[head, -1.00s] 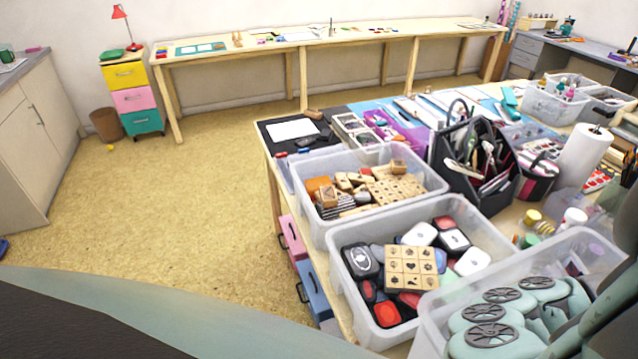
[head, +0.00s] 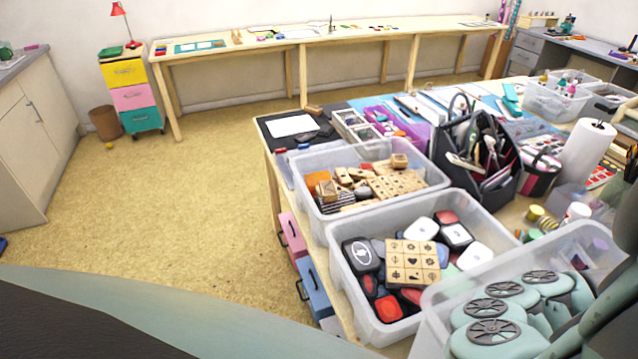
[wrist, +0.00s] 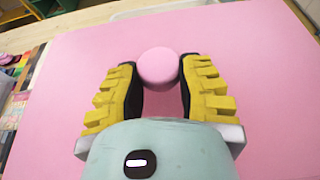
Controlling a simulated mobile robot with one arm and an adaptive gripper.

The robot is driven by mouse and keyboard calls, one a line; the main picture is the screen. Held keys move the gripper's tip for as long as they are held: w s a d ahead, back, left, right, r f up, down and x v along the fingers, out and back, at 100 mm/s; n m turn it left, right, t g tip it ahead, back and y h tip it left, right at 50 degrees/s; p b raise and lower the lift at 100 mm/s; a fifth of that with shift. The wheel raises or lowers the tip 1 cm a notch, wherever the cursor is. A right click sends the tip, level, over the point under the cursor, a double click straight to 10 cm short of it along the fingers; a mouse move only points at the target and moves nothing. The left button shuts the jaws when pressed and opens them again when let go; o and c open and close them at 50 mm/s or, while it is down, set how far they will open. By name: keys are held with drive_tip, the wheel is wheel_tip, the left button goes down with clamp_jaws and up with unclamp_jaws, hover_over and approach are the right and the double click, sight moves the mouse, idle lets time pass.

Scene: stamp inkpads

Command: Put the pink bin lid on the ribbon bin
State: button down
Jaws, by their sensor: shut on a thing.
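The pink bin lid (wrist: 245,75) fills most of the wrist view, flat under my gripper. Its round pink knob (wrist: 158,62) sits between the fingertips. My gripper (wrist: 157,70), with yellow ridged fingers, is shut on the knob. The lid hides most of what lies below it. My gripper and the lid do not show in the head view. I cannot pick out a bin with ribbon in it.
On the table, one clear bin (head: 325,224) holds wooden stamps and another (head: 352,296) holds inkpads. A third clear bin (head: 440,299) holds teal objects with spoked discs. A dark tool caddy (head: 502,187) and a paper roll (head: 582,155) stand close by. Open floor (head: 170,215) lies left.

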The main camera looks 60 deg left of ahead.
drive_tip(key=c, duration=0.6)
unclamp_jaws()
drive_tip(key=shift+c, duration=0.2)
drive_tip(key=shift+w+r+p, duration=0.1)
drive_tip(key=shift+r+p, duration=1.8)
drive_tip(key=shift+r, duration=2.1)
